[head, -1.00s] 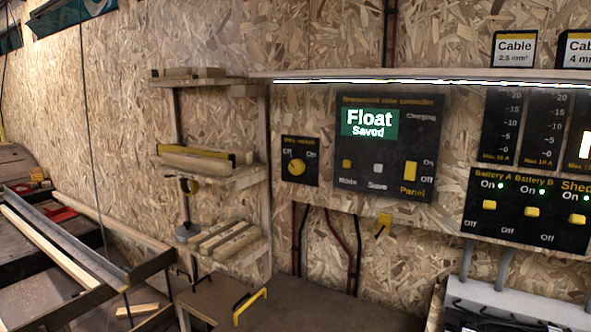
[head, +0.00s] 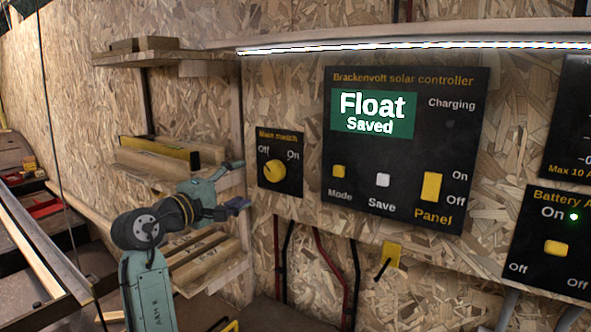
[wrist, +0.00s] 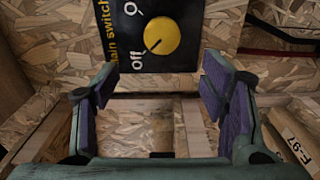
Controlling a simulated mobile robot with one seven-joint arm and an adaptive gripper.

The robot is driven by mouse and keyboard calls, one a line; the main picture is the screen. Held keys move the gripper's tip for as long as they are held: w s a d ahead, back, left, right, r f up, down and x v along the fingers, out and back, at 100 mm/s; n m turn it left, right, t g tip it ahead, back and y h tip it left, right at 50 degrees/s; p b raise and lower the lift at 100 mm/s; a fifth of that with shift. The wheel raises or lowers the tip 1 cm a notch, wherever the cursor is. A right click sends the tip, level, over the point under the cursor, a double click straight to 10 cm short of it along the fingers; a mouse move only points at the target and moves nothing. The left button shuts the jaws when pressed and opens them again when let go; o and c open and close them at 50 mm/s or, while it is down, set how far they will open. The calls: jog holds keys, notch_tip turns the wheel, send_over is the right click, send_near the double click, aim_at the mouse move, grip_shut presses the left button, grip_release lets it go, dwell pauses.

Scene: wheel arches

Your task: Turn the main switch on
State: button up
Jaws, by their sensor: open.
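The main switch is a round yellow knob (head: 275,171) on a small black plate (head: 281,190), with "Off" at its upper left and "On" at its upper right. Its dark pointer mark is turned toward "Off". In the wrist view the knob (wrist: 162,35) shows at the top, beyond the fingertips, with the pointer at "Off". My gripper (head: 238,204) is to the left of the plate and a little lower, apart from the knob. In the wrist view my gripper (wrist: 156,90) has its purple-padded fingers wide apart and nothing between them.
The solar controller panel (head: 405,150) is right of the switch. Wooden shelves (head: 185,170) with timber pieces stand left, close behind my arm. The wall in front of the switch is unobstructed.

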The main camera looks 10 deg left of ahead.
aim_at(271, 173)
jog(key=shift+h, duration=0.3)
jog(key=p+x, duration=0.1)
jog(key=x, duration=0.2)
jog(key=p+x, duration=0.1)
jog(key=x, duration=0.3)
jog(key=p+x, duration=0.1)
jog(key=x, duration=0.3)
jog(key=shift+s+d+f, duration=0.1)
jog(key=shift+d+f, duration=0.15)
jog(key=shift+f, duration=0.1)
jog(key=shift+c, duration=0.3)
jog(key=c, duration=1.1)
